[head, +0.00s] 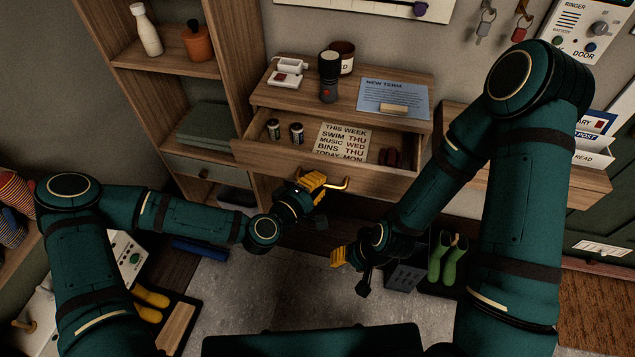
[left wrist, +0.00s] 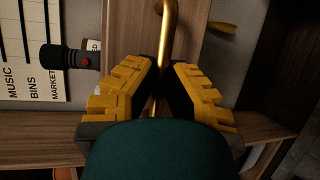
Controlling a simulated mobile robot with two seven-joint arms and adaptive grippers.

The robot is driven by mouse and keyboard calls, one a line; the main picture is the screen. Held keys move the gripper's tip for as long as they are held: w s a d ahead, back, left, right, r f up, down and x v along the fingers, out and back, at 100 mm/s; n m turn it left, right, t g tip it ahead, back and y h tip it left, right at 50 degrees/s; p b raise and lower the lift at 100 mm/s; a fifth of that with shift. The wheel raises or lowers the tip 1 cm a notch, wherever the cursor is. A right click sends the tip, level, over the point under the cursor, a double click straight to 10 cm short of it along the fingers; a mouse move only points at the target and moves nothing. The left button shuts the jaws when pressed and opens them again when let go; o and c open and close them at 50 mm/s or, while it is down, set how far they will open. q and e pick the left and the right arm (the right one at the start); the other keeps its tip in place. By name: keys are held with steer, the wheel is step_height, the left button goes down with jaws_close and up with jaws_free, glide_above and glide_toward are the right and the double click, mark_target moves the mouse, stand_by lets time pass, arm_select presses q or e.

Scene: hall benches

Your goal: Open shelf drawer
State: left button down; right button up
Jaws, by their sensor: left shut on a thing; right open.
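The wooden drawer (head: 310,165) under the shelf top stands pulled out, its inside showing. It holds two small jars (head: 285,131), a printed note (head: 343,141) and a dark red item (head: 390,157). Its brass handle (head: 338,186) is on the front face. My left gripper (head: 314,185) is shut on the handle's left part. In the left wrist view the brass handle (left wrist: 169,28) runs between the yellow finger pads, which hide part of it. My right gripper (head: 348,272) is open and empty, low in front of the drawer and apart from it.
On the shelf top (head: 300,99) stand a flashlight (head: 328,76), a dark jar (head: 344,55), a white device (head: 287,73) and a blue notice (head: 393,98). A bookcase (head: 165,75) rises at left. Green boots (head: 447,258) and a dark bin (head: 407,274) stand on the floor near my right gripper.

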stand_by(0.3)
arm_select(q)
steer(key=c, duration=1)
jaws_free()
steer(key=shift+d, duration=0.1)
steer(key=v, duration=0.7)
steer(key=shift+s, duration=0.2)
steer(key=s+f+m+g+y, duration=0.1)
steer(key=s+f+m+g, duration=0.45)
steer(key=f, duration=0.25)
steer(key=s+a+f+m+g+y, duration=0.1)
steer(key=a+y, duration=0.1)
steer(key=a, duration=0.1)
steer(key=s+a+f+m+g+y, duration=0.1)
steer(key=s+a+f+g, duration=0.1)
steer(key=a, duration=0.1)
steer(key=s+a+f+m+g+y, duration=0.1)
steer(key=a+y, duration=0.1)
steer(key=a, duration=0.1)
steer(key=shift+s+f+m+g+y, duration=0.15)
steer(key=shift+f+m+g+y, duration=0.1)
steer(key=shift+m+g+y, duration=0.1)
